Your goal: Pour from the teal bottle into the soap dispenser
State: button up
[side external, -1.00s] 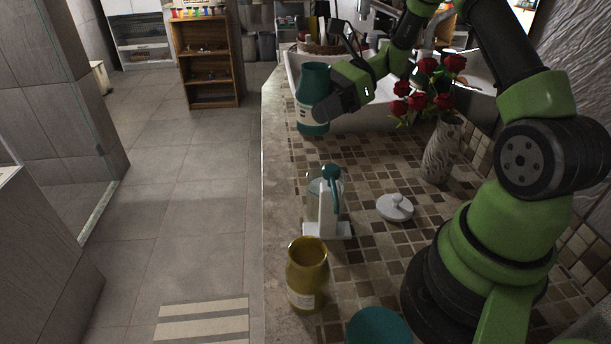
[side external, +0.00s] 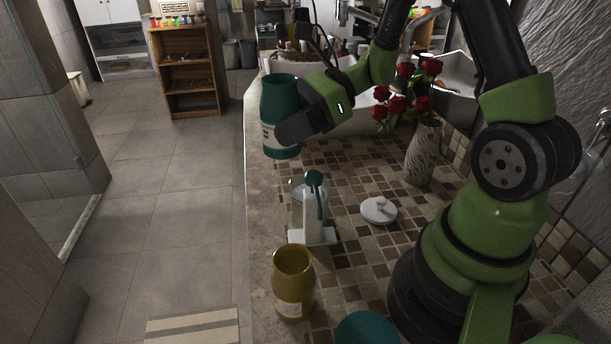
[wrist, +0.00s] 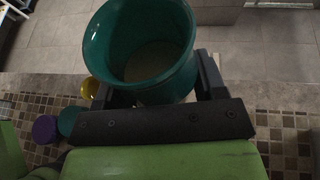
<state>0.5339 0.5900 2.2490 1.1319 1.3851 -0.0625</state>
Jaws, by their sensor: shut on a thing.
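The teal bottle (side external: 280,97) has a wide open mouth and a pale label, and is roughly upright. My gripper (side external: 290,127) is shut on its side. In the wrist view the bottle (wrist: 95,45) sits between the two fingers (wrist: 155,92), and something dull olive shows deep inside it. The soap dispenser (side external: 314,185) has a teal pump head and a clear body, partly hidden by a white upright stand. It stands on the tiled counter, nearer the camera than the bottle and a little to the right. The bottle appears raised off the counter.
An olive-yellow open jar (side external: 293,283) stands in front of the dispenser. A white lid (side external: 379,210) lies to the right, and a vase of red roses (side external: 422,152) stands behind it. A teal round object (side external: 367,329) is at the bottom edge. A sink (side external: 345,118) is behind.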

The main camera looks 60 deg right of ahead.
jog(key=shift+w+d+f+n+g+y, duration=0.2)
jog(key=shift+d+n+g+y, duration=0.1)
jog(key=shift+n+g, duration=0.25)
jog(key=shift+w+d+f+n+g+y, duration=0.15)
jog(key=shift+d+n+g+y, duration=0.15)
jog(key=shift+n+g, duration=0.25)
jog(key=s+d+f+n+g, duration=0.3)
jog(key=d+f+n+g, duration=0.3)
jog(key=d+g, duration=0.1)
jog(key=shift+s+d+n+g+y, duration=0.25)
jog(key=shift+s+n+g+y, duration=0.15)
jog(key=shift+g, duration=0.1)
jog(key=shift+d+r+h, duration=0.3)
jog(key=shift+d+h, duration=0.2)
jog(key=shift+h, duration=0.5)
jog(key=shift+s+d+f+m+h, duration=0.1)
jog(key=shift+d+f+m+h, duration=0.15)
jog(key=shift+f+h, duration=0.45)
jog(key=shift+d+f+m+h, duration=0.2)
jog(key=shift+f+h, duration=0.3)
jog(key=shift+f, duration=0.4)
jog(key=shift+d+f+h, duration=0.35)
jog(key=shift+f+h, duration=0.25)
jog(key=shift+h, duration=0.1)
